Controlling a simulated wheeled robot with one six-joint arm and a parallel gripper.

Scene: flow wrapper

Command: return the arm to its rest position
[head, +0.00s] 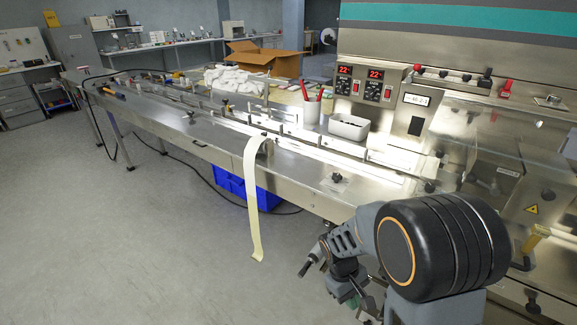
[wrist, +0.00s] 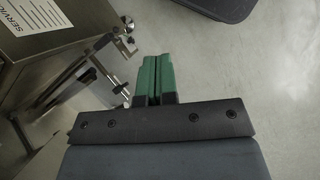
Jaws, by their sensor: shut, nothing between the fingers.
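My gripper (wrist: 156,77) shows in the wrist view with its two green fingers side by side and shut, nothing between them. It hangs over bare grey floor, beside the metal side of the machine. In the head view my arm is folded at the lower right, in front of the machine's near end. The gripper is mostly hidden there behind my own arm links.
The flow wrapper (head: 300,175) runs from the right to the back left. A pale film strip (head: 252,205) hangs off its front edge. A blue crate (head: 232,187) sits beneath. A metal panel with a label (wrist: 35,25) is left in the wrist view. Floor (head: 130,245) at left is clear.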

